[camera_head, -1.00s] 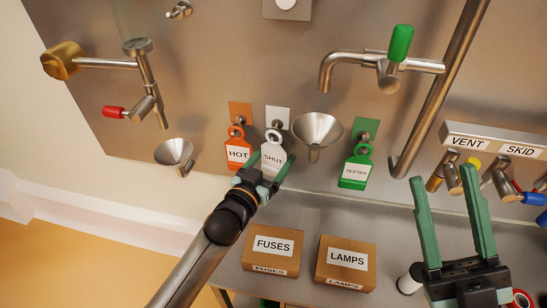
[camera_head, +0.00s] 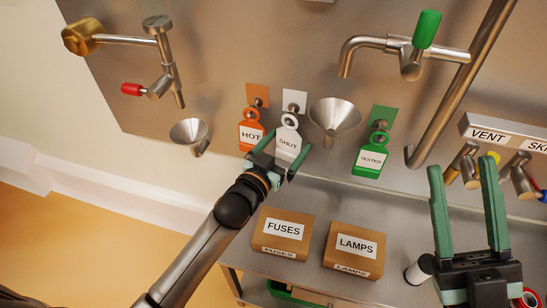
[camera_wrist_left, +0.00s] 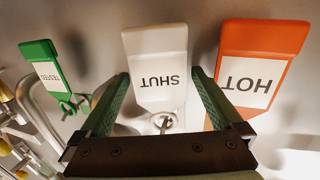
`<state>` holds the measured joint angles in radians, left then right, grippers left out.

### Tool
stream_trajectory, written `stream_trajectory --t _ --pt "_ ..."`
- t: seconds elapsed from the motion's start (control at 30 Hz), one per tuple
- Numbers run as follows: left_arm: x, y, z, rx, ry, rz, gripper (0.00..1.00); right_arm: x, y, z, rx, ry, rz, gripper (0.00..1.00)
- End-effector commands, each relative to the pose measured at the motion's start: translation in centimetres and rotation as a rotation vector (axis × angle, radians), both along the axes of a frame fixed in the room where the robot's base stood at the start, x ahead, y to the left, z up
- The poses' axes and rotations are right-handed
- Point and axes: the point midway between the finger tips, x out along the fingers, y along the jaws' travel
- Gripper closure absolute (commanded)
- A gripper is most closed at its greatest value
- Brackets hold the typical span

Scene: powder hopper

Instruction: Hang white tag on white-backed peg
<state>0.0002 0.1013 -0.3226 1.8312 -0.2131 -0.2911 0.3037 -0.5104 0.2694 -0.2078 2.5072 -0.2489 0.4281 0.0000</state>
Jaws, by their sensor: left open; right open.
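The white tag (camera_head: 288,138), marked SHUT, hangs with its ring at the peg on the white backing plate (camera_head: 295,99). My left gripper (camera_head: 282,150) is open, with its fingers either side of the tag's lower part. In the left wrist view the tag (camera_wrist_left: 156,60) appears upside down between the open fingers (camera_wrist_left: 160,76), with a gap on each side. Its ring and a metal peg end show below it there. My right gripper (camera_head: 462,166) is open and empty at the lower right, away from the tag.
An orange HOT tag (camera_head: 250,134) hangs close on the left, and a green TESTED tag (camera_head: 370,160) hangs further right. A steel funnel (camera_head: 333,117) juts out just right of the white tag. FUSES (camera_head: 282,236) and LAMPS (camera_head: 355,250) boxes stand on the shelf below.

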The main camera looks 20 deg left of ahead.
Motion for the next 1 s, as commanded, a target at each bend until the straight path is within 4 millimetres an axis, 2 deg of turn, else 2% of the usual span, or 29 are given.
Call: stream_trajectory --t 0.3,0.6,0.8,1.0 --pt "-5.4 1.3 0.4 0.001 0.004 -0.001 0.0 4.4 -0.7 -5.8 -0.003 0.308 -0.061 0.5" --pt "-9.8 2.5 0.6 -0.001 0.002 -0.002 0.0 6.3 -1.2 -11.0 0.0 0.535 -0.098 0.5" --pt "-11.1 2.8 0.7 0.001 -0.001 -0.002 0.0 6.6 -1.3 -12.4 0.0 0.596 -0.107 0.5" --pt "-11.3 2.9 0.7 0.0 -0.002 -0.003 0.0 6.6 -1.3 -12.7 -0.001 0.607 -0.109 0.5"
